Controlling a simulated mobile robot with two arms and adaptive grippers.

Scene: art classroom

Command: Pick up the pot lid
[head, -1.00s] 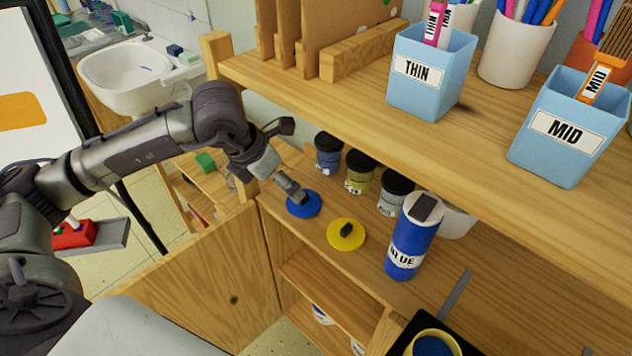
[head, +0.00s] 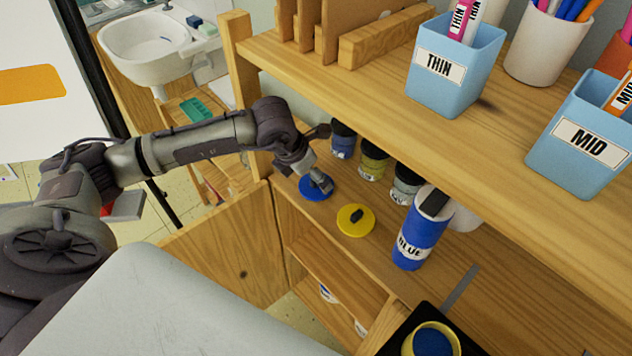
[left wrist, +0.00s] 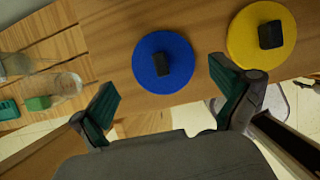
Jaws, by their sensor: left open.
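A round blue lid (head: 314,190) with a dark knob lies flat on the wooden shelf in the head view. A round yellow lid (head: 356,220) with a dark knob lies to its right. The left wrist view also shows the blue lid (left wrist: 163,63) and the yellow lid (left wrist: 262,36). My left gripper (head: 320,181) is just over the blue lid in the head view and partly covers it. In the left wrist view my left gripper (left wrist: 167,92) is open, with the blue lid's knob between and beyond its fingers. My right gripper is out of view.
A blue-labelled bottle (head: 421,230) stands right of the yellow lid. Small dark-capped jars (head: 372,162) stand behind the lids. An upper shelf (head: 370,80) with blue cups overhangs them. A black tray with an open pot (head: 432,341) is at the bottom.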

